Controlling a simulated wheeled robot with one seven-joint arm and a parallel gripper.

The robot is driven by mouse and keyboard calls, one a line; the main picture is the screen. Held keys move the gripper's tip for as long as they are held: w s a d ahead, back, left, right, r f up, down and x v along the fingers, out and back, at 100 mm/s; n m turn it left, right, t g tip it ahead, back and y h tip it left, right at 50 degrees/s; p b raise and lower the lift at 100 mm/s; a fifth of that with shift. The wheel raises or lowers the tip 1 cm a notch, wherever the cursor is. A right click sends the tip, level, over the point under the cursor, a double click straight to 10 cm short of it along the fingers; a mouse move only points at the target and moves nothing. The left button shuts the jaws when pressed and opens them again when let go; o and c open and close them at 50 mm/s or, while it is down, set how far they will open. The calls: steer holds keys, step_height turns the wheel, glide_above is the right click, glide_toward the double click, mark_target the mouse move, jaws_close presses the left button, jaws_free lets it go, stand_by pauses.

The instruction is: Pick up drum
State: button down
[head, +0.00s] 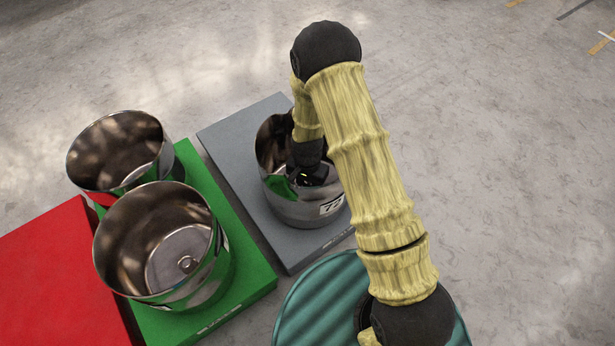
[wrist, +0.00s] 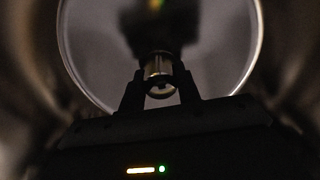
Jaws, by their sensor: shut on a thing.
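A shiny metal drum (head: 308,213), open at the top and bearing a number label, stands on the grey platform (head: 228,137) in the head view. My gripper (wrist: 160,88) reaches down inside this drum. In the wrist view its two fingers are shut on a small metal knob (wrist: 159,68) over the drum's round floor (wrist: 90,50). In the head view my arm hides part of the drum's rim, and the fingertips are hidden inside it.
Two more open metal drums, one in front (head: 222,262) and one behind (head: 158,138), stand at the left by a green platform (head: 253,278). A red platform (head: 45,280) lies at far left. A teal ribbed round thing (head: 315,305) is at the bottom. Floor at the right is clear.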

steer(key=shift+r, duration=0.1)
step_height(320, 180, up, 10)
steer(key=p, duration=0.6)
steer(key=shift+p, duration=0.4)
steer(key=w+d+r+n+p, duration=0.2)
steer(key=d+r+p, duration=0.4)
steer(key=r, duration=0.5)
steer(key=w+d+r+n+p, duration=0.2)
steer(key=d+r+p, duration=0.5)
steer(key=r, duration=0.5)
steer(key=n+p, duration=0.1)
steer(key=p, duration=0.1)
steer(key=shift+w+d+p, duration=0.2)
steer(key=shift+d+p, duration=0.1)
steer(key=shift+p, duration=0.1)
steer(key=shift+w, duration=0.1)
